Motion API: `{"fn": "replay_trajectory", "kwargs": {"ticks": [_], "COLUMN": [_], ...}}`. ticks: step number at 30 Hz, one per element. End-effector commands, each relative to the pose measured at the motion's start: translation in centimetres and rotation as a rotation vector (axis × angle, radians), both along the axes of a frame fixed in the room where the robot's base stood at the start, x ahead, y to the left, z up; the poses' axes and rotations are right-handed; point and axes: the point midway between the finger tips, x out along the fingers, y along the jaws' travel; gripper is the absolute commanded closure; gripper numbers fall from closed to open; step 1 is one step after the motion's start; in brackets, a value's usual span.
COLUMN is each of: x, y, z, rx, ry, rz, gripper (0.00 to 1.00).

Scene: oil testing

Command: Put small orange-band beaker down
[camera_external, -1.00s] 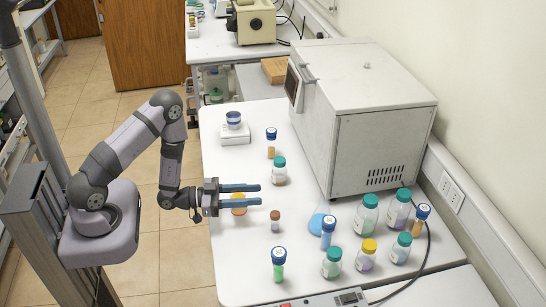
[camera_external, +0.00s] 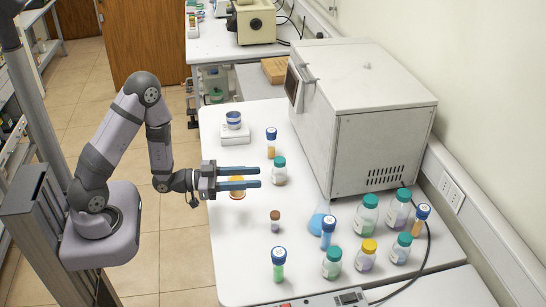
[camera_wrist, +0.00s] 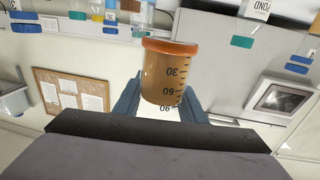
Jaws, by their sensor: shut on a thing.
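The small beaker with an orange band (camera_wrist: 165,80) is between the fingers of my gripper (camera_wrist: 160,105) in the wrist view. It holds brownish liquid, and its dark printed marks appear upside down. In the external view my gripper (camera_external: 258,177) reaches level over the left part of the white table (camera_external: 232,255), shut on the beaker. Only part of the beaker (camera_external: 237,193) shows below and between the blue fingers. It appears held above the table, but the exact gap is hard to tell.
A small brown-capped vial (camera_external: 275,222) stands near, below the gripper. A green-capped jar (camera_external: 279,174) stands just beyond the fingertips. A scale with a container (camera_external: 235,133) is farther back. Several bottles crowd the front right, beside a large grey oven (camera_external: 380,145). The table's left front is clear.

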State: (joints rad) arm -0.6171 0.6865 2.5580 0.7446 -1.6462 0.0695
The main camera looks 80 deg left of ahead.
Motion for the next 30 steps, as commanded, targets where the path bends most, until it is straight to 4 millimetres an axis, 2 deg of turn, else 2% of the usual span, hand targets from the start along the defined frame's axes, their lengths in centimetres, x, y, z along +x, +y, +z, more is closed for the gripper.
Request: {"fn": "replay_trajectory", "kwargs": {"ticks": [5, 10, 23, 30], "x": [-0.2, -0.3, -0.9, -0.7], "y": [1.0, 3.7, 10.7, 15.6], "z": [-1.1, -1.5, 2.2, 4.2], "rx": [0.001, 0.006, 0.006, 0.004], "ry": [-0.002, -0.01, -0.008, -0.005], "rz": [0.022, 0.072, 0.225, 0.335], "gripper": [0.88, 0.88, 0.88, 0.88]}}
